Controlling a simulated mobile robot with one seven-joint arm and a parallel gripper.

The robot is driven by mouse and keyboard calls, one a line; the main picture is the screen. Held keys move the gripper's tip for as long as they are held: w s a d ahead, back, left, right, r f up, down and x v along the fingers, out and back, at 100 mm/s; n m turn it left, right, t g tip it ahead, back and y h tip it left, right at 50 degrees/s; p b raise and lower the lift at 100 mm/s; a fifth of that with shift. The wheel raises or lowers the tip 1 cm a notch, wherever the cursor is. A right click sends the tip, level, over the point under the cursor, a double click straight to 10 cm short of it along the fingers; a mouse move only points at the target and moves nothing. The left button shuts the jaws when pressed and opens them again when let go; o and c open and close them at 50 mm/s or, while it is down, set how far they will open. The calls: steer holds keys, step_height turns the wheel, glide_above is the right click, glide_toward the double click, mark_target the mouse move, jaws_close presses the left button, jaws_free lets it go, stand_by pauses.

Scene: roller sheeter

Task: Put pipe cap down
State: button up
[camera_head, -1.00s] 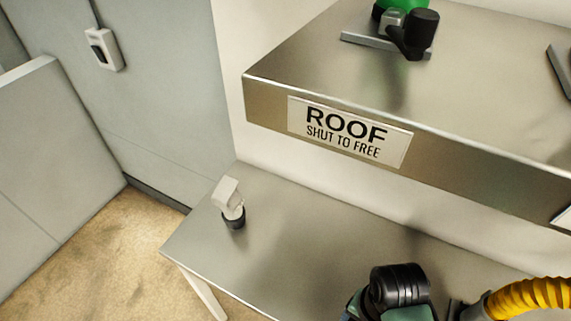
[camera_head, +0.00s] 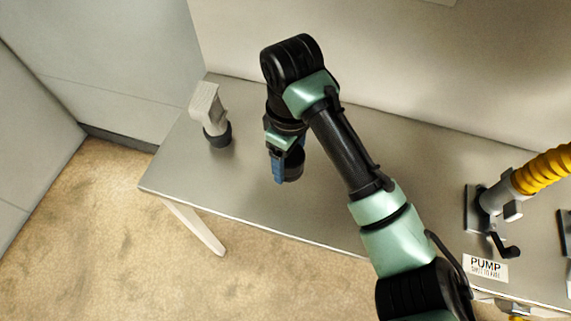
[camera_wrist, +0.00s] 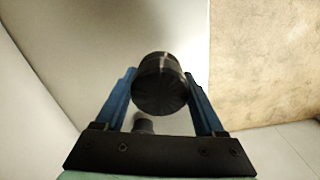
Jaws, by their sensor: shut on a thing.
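My gripper (camera_head: 284,162) points down over the left part of the steel table (camera_head: 330,205). Its blue fingers are shut on the black round pipe cap (camera_head: 294,167). In the wrist view the pipe cap (camera_wrist: 160,84) sits between the two fingertips (camera_wrist: 160,78), with its ribbed side showing. Part of the cap is hidden behind a finger in the head view. I cannot tell whether the cap touches the tabletop or hangs just above it.
A pale grey fitting with a dark base (camera_head: 214,122) stands left of my gripper. A yellow hose on a grey valve (camera_head: 495,200) and a PUMP label (camera_head: 485,268) are at the right. The table's front edge is near; bare tabletop lies around the cap.

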steer(key=w+n+b, duration=0.1)
steer(key=n+b, duration=0.1)
steer(key=n, duration=0.1)
steer(key=b, duration=0.1)
glide_above(286, 186)
step_height(286, 186, down, 5)
steer(key=shift+f, duration=2.5)
steer(key=shift+f, duration=0.1)
steer(key=o, duration=1.4)
steer(key=shift+c, duration=0.2)
step_height(286, 186, up, 12)
steer(key=shift+r+p, duration=0.2)
steer(key=shift+p, duration=1)
steer(key=shift+f, duration=0.1)
